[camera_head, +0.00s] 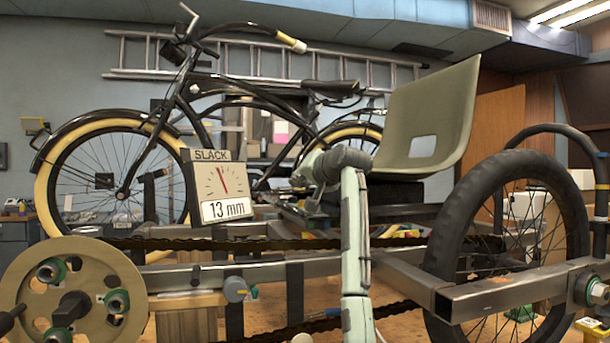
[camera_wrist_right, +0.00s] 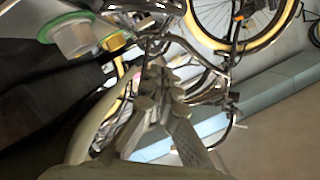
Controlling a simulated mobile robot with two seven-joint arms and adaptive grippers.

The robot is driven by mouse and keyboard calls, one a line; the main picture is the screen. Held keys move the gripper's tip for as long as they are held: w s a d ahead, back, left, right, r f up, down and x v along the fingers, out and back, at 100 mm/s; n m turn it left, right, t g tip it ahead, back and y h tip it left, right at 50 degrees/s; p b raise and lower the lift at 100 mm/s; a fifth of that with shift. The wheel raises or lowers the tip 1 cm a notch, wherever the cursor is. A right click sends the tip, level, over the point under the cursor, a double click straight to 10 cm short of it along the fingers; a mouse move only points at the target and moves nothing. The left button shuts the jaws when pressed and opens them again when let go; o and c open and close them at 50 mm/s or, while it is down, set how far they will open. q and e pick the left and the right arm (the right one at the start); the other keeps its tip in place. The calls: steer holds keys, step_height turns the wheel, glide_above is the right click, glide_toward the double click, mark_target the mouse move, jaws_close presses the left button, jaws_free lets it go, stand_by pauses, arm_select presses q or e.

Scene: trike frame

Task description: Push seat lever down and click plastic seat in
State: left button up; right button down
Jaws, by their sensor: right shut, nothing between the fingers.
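The pale olive plastic seat (camera_head: 424,118) stands at the right of centre in the head view, its back tilted up with a rectangular slot. A dark block (camera_head: 396,190) lies under its front part. My right gripper (camera_head: 304,172) is at the seat's front left, its arm rising from below. In the right wrist view its fingers (camera_wrist_right: 155,92) are together and empty. I cannot tell whether it touches anything. I cannot make out the seat lever; the right wrist may hide it. My left gripper is not in view.
The metal trike frame (camera_head: 190,277) with a chain runs across the front. A black wheel (camera_head: 460,230) stands at the right and a tan disc (camera_head: 75,290) at the lower left. A slack gauge (camera_head: 219,187) reads 13 mm. A black bicycle (camera_head: 180,95) is behind.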

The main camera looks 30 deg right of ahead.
mark_target(281, 205)
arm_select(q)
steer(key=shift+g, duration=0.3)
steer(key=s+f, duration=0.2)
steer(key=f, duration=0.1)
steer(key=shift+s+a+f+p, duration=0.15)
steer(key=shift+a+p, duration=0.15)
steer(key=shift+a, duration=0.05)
arm_select(e)
steer(key=w+a+f, duration=0.2)
steer(key=w+f, duration=0.1)
steer(key=shift+a+f, duration=0.15)
steer(key=shift+f, duration=0.1)
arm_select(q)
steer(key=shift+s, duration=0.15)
arm_select(e)
steer(key=shift+w+f, duration=0.1)
steer(key=shift+w, duration=0.05)
